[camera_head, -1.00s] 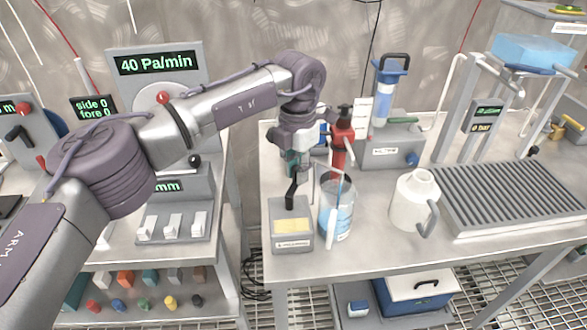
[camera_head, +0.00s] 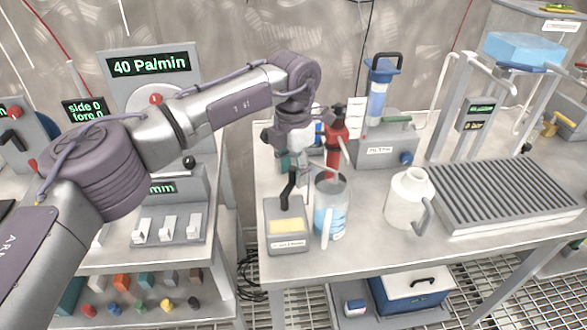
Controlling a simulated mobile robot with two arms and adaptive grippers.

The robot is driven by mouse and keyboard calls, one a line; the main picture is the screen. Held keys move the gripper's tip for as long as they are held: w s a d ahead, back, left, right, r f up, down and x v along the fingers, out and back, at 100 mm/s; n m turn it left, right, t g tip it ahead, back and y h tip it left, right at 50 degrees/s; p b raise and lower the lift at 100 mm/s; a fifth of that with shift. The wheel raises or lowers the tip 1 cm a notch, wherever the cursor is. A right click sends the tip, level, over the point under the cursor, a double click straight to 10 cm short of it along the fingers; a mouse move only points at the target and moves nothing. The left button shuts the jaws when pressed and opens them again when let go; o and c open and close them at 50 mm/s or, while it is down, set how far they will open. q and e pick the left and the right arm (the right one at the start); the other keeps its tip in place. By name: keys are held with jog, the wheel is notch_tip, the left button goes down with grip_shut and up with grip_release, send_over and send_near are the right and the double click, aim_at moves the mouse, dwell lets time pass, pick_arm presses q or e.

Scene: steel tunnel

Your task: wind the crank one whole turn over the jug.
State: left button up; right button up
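A clear jug (camera_head: 330,208) with blue liquid and a pale handle stands on the right bench. A small grey box (camera_head: 287,232) with a yellow panel stands just left of it, with a black upright post (camera_head: 288,188) rising at its back. My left gripper (camera_head: 297,160) points down above this post, behind and slightly left of the jug. A thin pale rod reaches from near the gripper over the jug's mouth. The crank's grip is hidden by the gripper, and I cannot tell whether the fingers are closed on it. My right gripper is not in view.
A red bottle (camera_head: 336,140) stands close behind the jug. A grey unit with a blue cylinder (camera_head: 376,100) stands at the back. A gap separates the two benches.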

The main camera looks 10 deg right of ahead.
pick_arm(q)
jog(key=shift+r, duration=0.2)
notch_tip(320, 180, up, 12)
jog(key=shift+f, duration=0.2)
jog(key=shift+f, duration=0.1)
dwell(0.4)
